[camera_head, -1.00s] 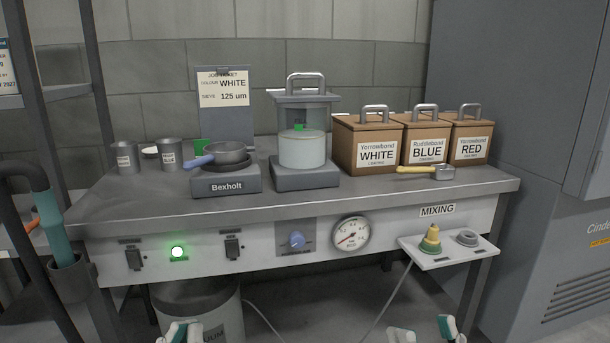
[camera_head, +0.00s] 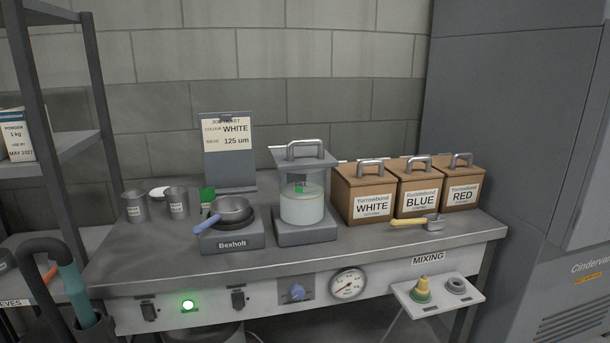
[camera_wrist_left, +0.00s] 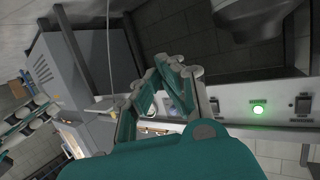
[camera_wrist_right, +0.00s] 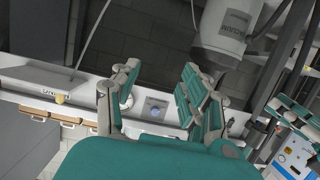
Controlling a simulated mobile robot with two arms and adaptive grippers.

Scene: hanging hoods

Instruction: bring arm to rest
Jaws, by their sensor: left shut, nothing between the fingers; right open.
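Neither gripper shows in the head view. In the left wrist view my left gripper (camera_wrist_left: 168,72) has its green and grey fingers converging, shut with nothing between them. In the right wrist view my right gripper (camera_wrist_right: 160,88) has its fingers spread apart and empty. The bench front panel, with a green lamp (camera_wrist_left: 258,110), lies beyond the left fingers. A blue knob on the panel (camera_wrist_right: 155,108) shows between the right fingers. In the head view the bench (camera_head: 300,262) stands ahead.
The bench holds a pan (camera_head: 232,209), a lidded clear chamber (camera_head: 303,205), labelled brown boxes (camera_head: 365,196) and a yellow-handled scoop (camera_head: 410,222). A small shelf (camera_head: 437,297) juts from its front right. A shelf rack (camera_head: 92,120) stands left, a grey cabinet (camera_head: 520,150) right.

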